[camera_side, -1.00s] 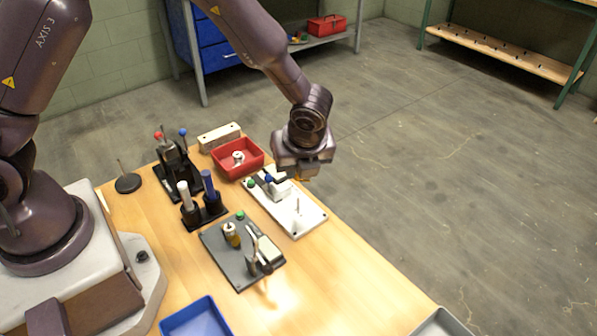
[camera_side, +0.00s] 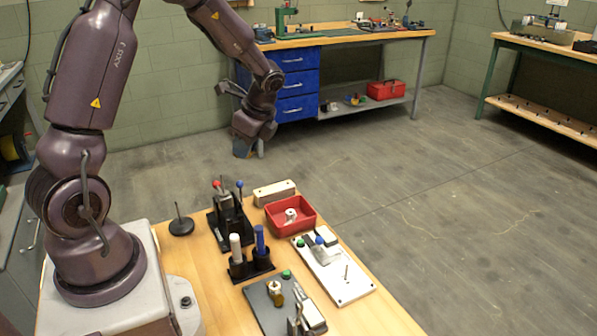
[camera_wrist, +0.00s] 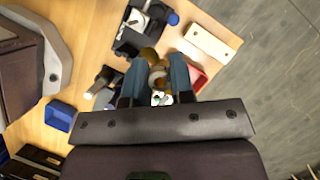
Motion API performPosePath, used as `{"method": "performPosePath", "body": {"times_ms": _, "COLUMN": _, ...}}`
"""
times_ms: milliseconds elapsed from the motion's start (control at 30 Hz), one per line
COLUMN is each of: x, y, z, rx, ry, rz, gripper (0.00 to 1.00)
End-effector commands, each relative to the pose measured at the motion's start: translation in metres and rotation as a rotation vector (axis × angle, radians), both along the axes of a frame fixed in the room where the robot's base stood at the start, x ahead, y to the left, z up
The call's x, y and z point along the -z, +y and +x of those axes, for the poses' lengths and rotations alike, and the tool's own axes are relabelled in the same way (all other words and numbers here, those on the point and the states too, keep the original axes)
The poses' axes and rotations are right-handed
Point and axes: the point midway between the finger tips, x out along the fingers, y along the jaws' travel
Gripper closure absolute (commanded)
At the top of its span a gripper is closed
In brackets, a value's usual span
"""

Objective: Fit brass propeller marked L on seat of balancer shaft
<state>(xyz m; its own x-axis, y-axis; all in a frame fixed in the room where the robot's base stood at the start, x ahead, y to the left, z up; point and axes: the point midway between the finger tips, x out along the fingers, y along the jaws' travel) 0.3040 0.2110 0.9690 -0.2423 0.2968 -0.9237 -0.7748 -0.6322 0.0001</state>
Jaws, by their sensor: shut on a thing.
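My gripper (camera_wrist: 158,78) is shut on a brass-coloured piece (camera_wrist: 150,55), seen between the two blue-grey fingers in the wrist view. It looks like the propeller, but its outline is partly hidden and I cannot read any letter. In the side view my gripper (camera_side: 246,150) hangs high, beyond the far end of the table, clear of the fixtures. Two upright pins stand on the table: one on a white plate (camera_side: 352,290), one on a round black base (camera_side: 181,227). I cannot tell which is the balancer shaft.
A red tray (camera_side: 302,226) holds a small pale part. Around it are a wooden block (camera_side: 274,192), a black stand with red and blue knobs (camera_side: 230,222), a holder with white and blue handles (camera_side: 250,265) and a dark grey plate fixture (camera_side: 268,312).

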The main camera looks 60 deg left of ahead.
Motion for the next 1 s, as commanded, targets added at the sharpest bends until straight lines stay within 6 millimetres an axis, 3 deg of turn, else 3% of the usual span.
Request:
{"method": "performPosePath", "body": {"times_ms": 100, "x": -0.009, "y": 0.021, "z": -0.032, "rx": -0.2, "ry": -0.002, "rz": 0.0, "gripper": 1.0}}
{"method": "performPosePath", "body": {"times_ms": 233, "x": -0.014, "y": 0.022, "z": -0.055, "rx": -0.367, "ry": 0.0, "rz": 0.0, "gripper": 1.0}}
{"method": "performPosePath", "body": {"times_ms": 433, "x": -0.007, "y": 0.014, "z": -0.061, "rx": -0.443, "ry": 0.002, "rz": 0.0, "gripper": 1.0}}
{"method": "performPosePath", "body": {"times_ms": 800, "x": 0.022, "y": 0.014, "z": -0.06, "rx": -0.441, "ry": 0.003, "rz": 0.0, "gripper": 1.0}}
{"method": "performPosePath", "body": {"times_ms": 1000, "x": 0.028, "y": 0.014, "z": -0.06, "rx": -0.439, "ry": 0.0, "rz": 0.0, "gripper": 1.0}}
